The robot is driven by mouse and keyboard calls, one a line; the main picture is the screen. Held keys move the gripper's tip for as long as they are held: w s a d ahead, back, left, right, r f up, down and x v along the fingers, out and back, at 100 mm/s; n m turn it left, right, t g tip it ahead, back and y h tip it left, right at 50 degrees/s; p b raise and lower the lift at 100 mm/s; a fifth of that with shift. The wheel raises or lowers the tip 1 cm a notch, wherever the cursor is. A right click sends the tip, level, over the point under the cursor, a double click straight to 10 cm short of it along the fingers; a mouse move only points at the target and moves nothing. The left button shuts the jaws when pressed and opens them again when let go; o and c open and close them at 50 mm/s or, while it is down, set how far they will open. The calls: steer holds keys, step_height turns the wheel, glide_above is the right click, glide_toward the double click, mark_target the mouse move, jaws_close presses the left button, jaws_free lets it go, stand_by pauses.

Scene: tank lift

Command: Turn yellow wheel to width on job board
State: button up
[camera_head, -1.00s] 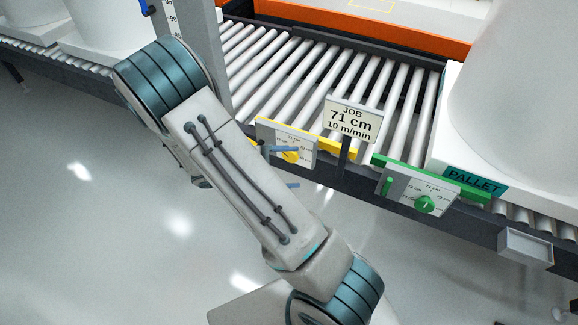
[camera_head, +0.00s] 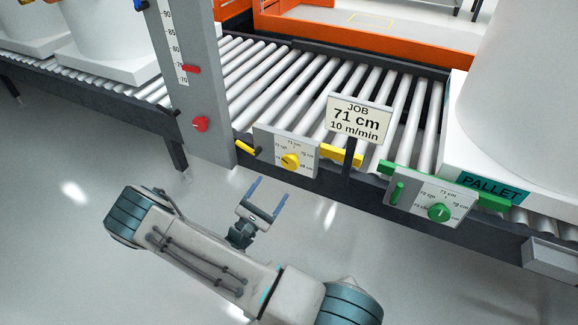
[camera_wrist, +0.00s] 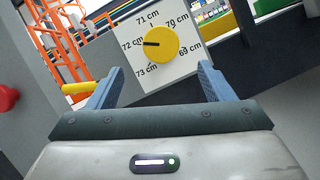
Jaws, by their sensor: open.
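The yellow wheel (camera_head: 291,161) is a round knob on a white dial plate (camera_head: 272,142) on the conveyor's front side. In the wrist view the yellow wheel (camera_wrist: 158,44) shows a dark mark pointing left, at about the 72 cm label (camera_wrist: 132,43). The 71 cm label stands above the wheel, left of its top. The job board (camera_head: 358,118) reads 71 cm and 10 m/min. My gripper (camera_head: 271,187) is open and empty, in front of and below the dial, apart from it. In the wrist view the wheel shows between and beyond the blue fingers (camera_wrist: 160,72).
A green wheel (camera_head: 439,213) with its own dial is to the right. A grey post (camera_head: 196,90) with a red knob (camera_head: 200,124) and scale stands left. The board's dark post (camera_head: 348,165) stands between the dials. A pallet (camera_head: 490,187) sits at right. Floor in front is clear.

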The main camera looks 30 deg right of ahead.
mark_target(289, 164)
steer(key=b+x, duration=0.2)
steer(key=x, duration=0.9)
steer(key=shift+s+d, duration=0.1)
steer(key=shift+d, duration=0.05)
steer(key=c, duration=1)
